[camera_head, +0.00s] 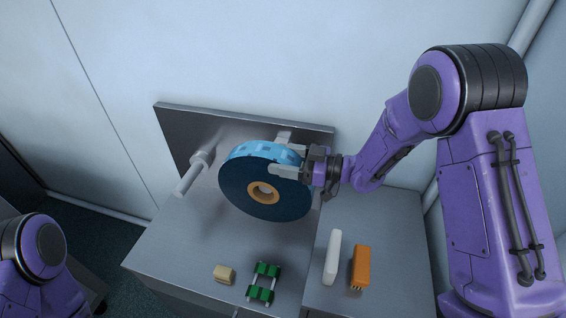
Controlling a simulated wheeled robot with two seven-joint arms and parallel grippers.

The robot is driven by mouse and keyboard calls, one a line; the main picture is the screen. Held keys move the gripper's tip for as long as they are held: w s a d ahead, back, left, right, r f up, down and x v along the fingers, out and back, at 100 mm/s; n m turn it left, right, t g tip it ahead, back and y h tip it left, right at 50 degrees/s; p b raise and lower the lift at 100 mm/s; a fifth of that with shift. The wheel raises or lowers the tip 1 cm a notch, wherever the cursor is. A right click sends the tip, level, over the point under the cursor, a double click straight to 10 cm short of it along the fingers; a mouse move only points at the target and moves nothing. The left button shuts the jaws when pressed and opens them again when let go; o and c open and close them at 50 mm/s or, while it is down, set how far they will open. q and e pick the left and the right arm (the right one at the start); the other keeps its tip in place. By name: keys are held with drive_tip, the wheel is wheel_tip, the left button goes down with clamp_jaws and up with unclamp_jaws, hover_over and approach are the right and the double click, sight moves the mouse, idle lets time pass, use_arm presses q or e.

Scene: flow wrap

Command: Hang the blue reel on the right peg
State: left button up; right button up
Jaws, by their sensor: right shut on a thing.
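The blue reel (237,190) has a dark blue face, a lighter blue rim and a tan core with a hole. It is held tilted above the grey bench, in front of the upright back plate (180,130). My right gripper (284,158) is shut on the reel's upper right edge, with one pale finger across its face. The left peg (190,175) is bare and sticks out from the plate, left of the reel. My left gripper is out of view.
On the grey bench (180,245) lie a tan block (224,274), a green part with pale rods (263,282), a white bar (332,257) and an orange block (360,267). The bench's left front is clear. A pale wall stands behind.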

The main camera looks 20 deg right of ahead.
drive_tip(key=shift+w+d+r, duration=0.1)
drive_tip(key=shift+w+d, duration=0.15)
drive_tip(key=shift+w, duration=0.1)
drive_tip(key=shift+w+d+b, duration=0.2)
drive_tip(key=shift+w+d, duration=0.3)
drive_tip(key=shift+w, duration=0.25)
drive_tip(key=shift+w+d+b, duration=0.15)
drive_tip(key=shift+w+d, duration=0.3)
drive_tip(key=shift+w, duration=0.25)
drive_tip(key=shift+w+d, duration=0.1)
drive_tip(key=shift+w+d+b, duration=0.3)
drive_tip(key=shift+w+d, duration=0.25)
drive_tip(key=shift+w, duration=0.3)
drive_tip(key=shift+w+d+b, duration=0.25)
drive_tip(key=shift+w+d, duration=0.3)
drive_tip(key=shift+w, duration=0.25)
